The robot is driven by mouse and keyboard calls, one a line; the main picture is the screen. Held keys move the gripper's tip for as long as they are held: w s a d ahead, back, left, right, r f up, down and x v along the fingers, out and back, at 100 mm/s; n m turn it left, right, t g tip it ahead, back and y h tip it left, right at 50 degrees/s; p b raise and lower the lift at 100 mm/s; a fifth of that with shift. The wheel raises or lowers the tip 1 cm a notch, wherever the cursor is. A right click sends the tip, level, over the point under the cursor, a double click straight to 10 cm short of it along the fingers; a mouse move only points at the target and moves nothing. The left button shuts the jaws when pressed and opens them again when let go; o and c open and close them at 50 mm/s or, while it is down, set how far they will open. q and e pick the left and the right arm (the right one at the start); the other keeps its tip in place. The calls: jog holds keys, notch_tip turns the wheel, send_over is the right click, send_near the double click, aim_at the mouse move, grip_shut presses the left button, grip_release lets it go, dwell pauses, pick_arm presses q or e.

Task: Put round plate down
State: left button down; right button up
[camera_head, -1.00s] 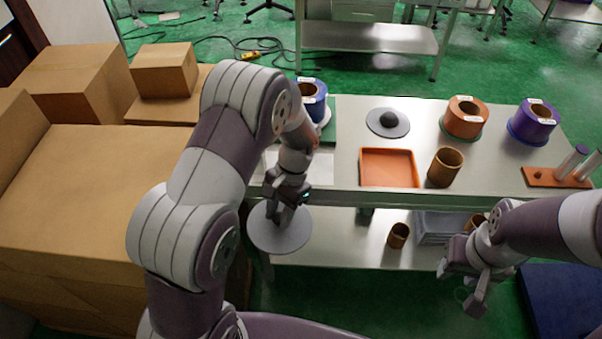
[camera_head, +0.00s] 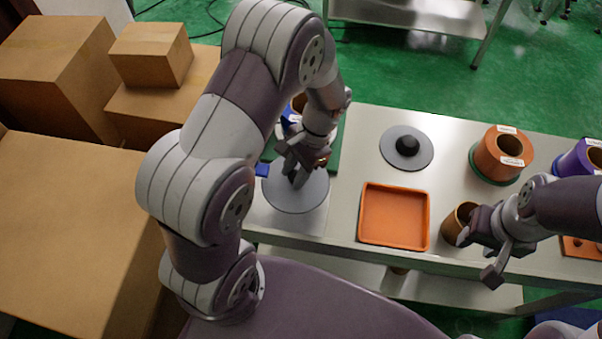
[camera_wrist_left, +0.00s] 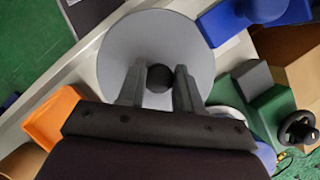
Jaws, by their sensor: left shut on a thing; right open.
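The round grey plate (camera_head: 296,192) is at the left end of the table, below my left gripper (camera_head: 297,178). My left gripper is shut on the plate's dark round knob. In the left wrist view the knob (camera_wrist_left: 160,78) sits between the two fingers, with the grey disc (camera_wrist_left: 150,35) spread around it. I cannot tell whether the plate touches the surface under it. A second grey plate with a black knob (camera_head: 407,147) lies flat on the table further right. My right gripper (camera_head: 487,258) is open near the front edge, close to a brown cup.
An orange tray (camera_head: 394,216) lies right of the held plate. The brown cup (camera_head: 459,223) and an orange roll (camera_head: 501,155) stand further right. A green block (camera_head: 335,150) and blue parts lie behind the left gripper. Cardboard boxes (camera_head: 75,210) fill the left side.

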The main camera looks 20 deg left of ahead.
aim_at(322, 199)
pick_arm(q)
jog(key=d, duration=0.2)
jog(key=d+m, duration=0.1)
jog(key=shift+w+f+b, duration=0.25)
jog(key=shift+w+b, duration=0.15)
jog(key=s+d+r+b, duration=0.1)
jog(key=s+d+r, duration=0.1)
jog(key=d, duration=0.6)
jog(key=shift+n, duration=0.6)
jog(key=a+f+b, duration=0.3)
jog(key=b, duration=0.1)
jog(key=shift+w+f, duration=0.15)
jog(key=shift+f, duration=0.05)
jog(key=a+f, duration=0.1)
jog(key=a, duration=0.1)
jog(key=a+f, duration=0.1)
jog(key=a, duration=0.2)
jog(key=a+f, duration=0.1)
jog(key=a, duration=0.2)
jog(key=shift+f+p, duration=0.2)
jog(key=shift+p, duration=0.15)
jog(key=shift+a+f, duration=0.2)
jog(key=shift+f, duration=0.05)
notch_tip(322, 199, down, 4)
jog(key=shift+r, duration=0.15)
pick_arm(e)
jog(key=f, duration=0.4)
jog(key=shift+s+f, duration=0.35)
jog(key=shift+f, duration=0.05)
